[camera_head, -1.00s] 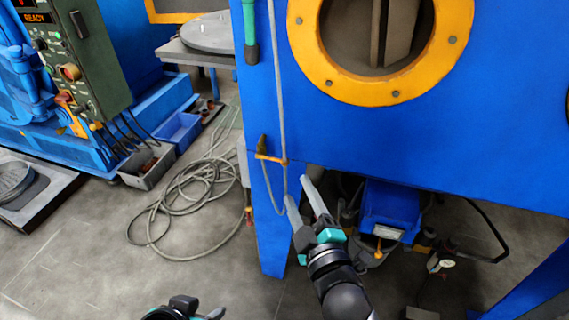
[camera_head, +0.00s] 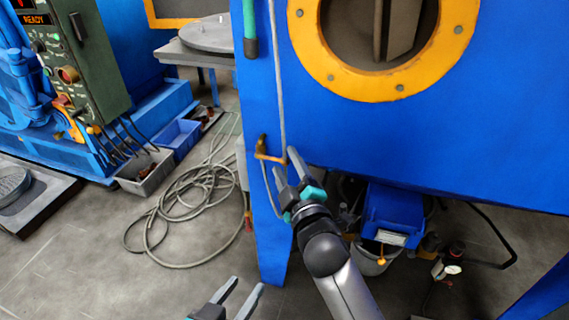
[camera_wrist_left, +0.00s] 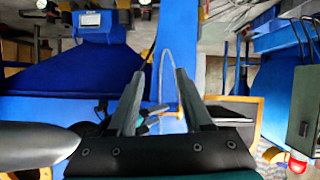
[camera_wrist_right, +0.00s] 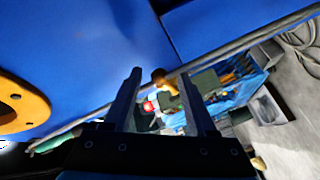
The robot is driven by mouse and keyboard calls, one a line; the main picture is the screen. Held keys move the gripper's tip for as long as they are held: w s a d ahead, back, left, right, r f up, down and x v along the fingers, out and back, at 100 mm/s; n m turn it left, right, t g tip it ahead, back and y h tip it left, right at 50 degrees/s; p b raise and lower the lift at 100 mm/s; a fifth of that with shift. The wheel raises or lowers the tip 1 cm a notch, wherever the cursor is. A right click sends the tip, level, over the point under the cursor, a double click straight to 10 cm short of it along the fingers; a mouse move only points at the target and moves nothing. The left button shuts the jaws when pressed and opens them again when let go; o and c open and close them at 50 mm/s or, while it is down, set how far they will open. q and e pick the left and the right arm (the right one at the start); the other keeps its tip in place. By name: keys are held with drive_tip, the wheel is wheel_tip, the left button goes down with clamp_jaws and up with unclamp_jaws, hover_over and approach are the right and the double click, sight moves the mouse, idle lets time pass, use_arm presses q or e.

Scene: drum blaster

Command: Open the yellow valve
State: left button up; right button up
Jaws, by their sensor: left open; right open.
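The yellow valve (camera_head: 265,150) is a small angled yellow handle on a thin grey pipe at the left edge of the blue cabinet. My right gripper (camera_head: 284,162) is open, its fingertips just right of and slightly below the valve. In the right wrist view, the valve (camera_wrist_right: 163,80) shows between the tips of my open right gripper (camera_wrist_right: 160,76); I cannot tell whether they touch. My left gripper (camera_head: 247,285) is open and empty, low in the head view and well below the valve. Its open fingers also show in the left wrist view (camera_wrist_left: 159,75).
The blue cabinet (camera_head: 400,130) with a yellow round window ring (camera_head: 335,82) fills the right. A coiled grey hose (camera_head: 190,205) lies on the floor at left. A blue box (camera_head: 393,212) and a gauge sit under the cabinet. A green control panel (camera_head: 90,65) stands at far left.

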use_arm(q)
drive_tip(key=shift+d+r+t+h+b, duration=0.3)
drive_tip(key=shift+d+t+h, duration=0.1)
drive_tip(key=shift+d+t, duration=0.25)
use_arm(e)
drive_tip(key=shift+x, duration=0.85)
clamp_jaws()
idle(0.4)
